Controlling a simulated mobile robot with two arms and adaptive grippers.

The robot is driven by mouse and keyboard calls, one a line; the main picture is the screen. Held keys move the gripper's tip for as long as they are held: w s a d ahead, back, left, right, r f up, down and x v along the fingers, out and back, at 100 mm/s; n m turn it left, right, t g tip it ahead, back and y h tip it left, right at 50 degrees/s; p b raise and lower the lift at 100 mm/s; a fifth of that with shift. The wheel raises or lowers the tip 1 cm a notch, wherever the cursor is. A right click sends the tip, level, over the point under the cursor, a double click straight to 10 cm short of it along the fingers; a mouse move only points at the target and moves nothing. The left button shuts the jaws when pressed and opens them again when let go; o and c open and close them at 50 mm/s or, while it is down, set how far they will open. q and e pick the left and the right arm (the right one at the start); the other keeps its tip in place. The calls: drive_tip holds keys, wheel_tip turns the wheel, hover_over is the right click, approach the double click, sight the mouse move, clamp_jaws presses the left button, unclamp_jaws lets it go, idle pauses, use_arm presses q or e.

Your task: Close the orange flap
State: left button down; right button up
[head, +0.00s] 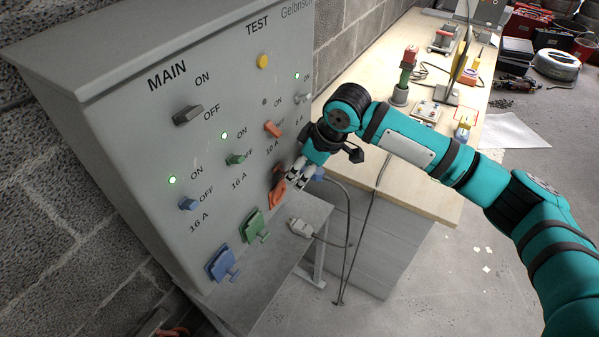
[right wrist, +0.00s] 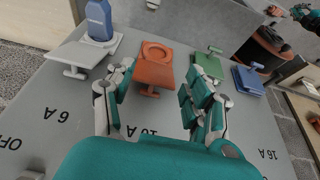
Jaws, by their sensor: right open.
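The orange flap (head: 277,195) is on the grey panel (head: 180,130), third in the row of sockets. In the right wrist view the orange flap (right wrist: 152,76) stands raised, with its round orange socket ring showing behind it and its handle toward me. My right gripper (head: 299,178) is at this socket in the head view and partly covers it. In the right wrist view its open fingers (right wrist: 158,98) are on either side of the flap; I cannot tell whether they touch it. A small teal part at that view's top right edge may be my left arm; its fingers are unclear.
The green flap (head: 255,227) and blue flap (head: 221,263) are down beside the orange one. On the other side, a blue plug (right wrist: 99,20) sits in a grey socket with its flap (right wrist: 82,54) raised. A workbench (head: 415,185) with tools stands to the right.

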drive_tip(key=x, duration=0.3)
drive_tip(key=shift+f, duration=0.15)
clamp_jaws()
idle(0.3)
unclamp_jaws()
idle(0.5)
